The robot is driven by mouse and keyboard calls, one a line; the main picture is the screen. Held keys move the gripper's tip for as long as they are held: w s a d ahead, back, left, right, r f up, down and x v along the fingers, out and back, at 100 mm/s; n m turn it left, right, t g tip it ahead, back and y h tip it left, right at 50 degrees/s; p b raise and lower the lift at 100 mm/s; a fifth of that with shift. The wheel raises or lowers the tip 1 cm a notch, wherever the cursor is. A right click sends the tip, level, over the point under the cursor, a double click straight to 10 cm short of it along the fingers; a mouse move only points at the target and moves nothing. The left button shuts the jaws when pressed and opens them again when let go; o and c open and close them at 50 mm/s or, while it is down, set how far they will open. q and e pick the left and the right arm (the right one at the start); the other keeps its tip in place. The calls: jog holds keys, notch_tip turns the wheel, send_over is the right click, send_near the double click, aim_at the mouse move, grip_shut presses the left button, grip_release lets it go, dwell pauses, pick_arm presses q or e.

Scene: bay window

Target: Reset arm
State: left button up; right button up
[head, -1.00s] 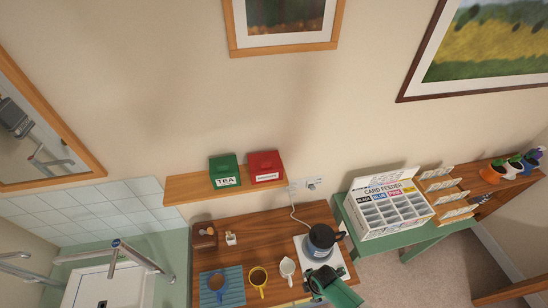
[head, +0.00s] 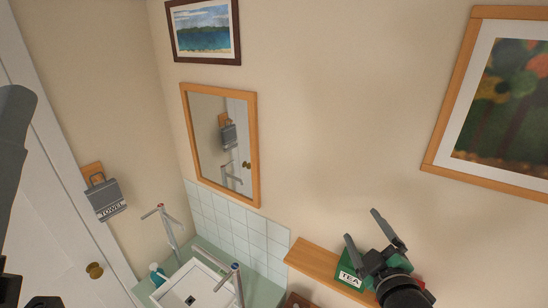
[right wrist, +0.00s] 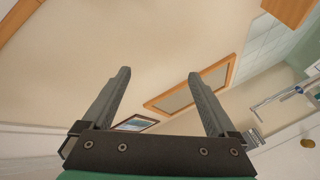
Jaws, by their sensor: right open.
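My right gripper (head: 362,224) is at the lower right of the head view, its two fingers spread and pointing up and to the left. In the right wrist view its fingers (right wrist: 158,73) stand wide apart with nothing between them; wall, mirror and a picture show beyond. In the head view it overlaps the green TEA box (head: 349,279); I cannot tell the gap between them. A grey and black part of my left arm shows at the left edge, cut off by the frame; its jaws cannot be made out.
The wooden shelf (head: 318,264) runs behind the right gripper. A sink (head: 188,287) with tall taps is at the bottom. A mirror (head: 222,146), framed pictures (head: 204,31) and a towel holder (head: 105,196) hang on the walls. Open air lies before the bare upper wall.

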jog(key=s+a+r+m+t, duration=0.1)
jog(key=s+r+t, duration=0.1)
jog(key=r, duration=0.6)
jog(key=s+a+r+m+t, duration=0.1)
jog(key=s+r+t, duration=0.1)
jog(key=r, duration=0.6)
jog(key=s+r+m+t+y, duration=0.2)
jog(key=s+r+m+t, duration=0.4)
jog(key=s+r, duration=1.1)
jog(key=shift+s+a+m+t, duration=0.15)
jog(key=shift+a+m+t, duration=0.2)
jog(key=shift+m, duration=0.55)
jog(key=shift+f, duration=0.15)
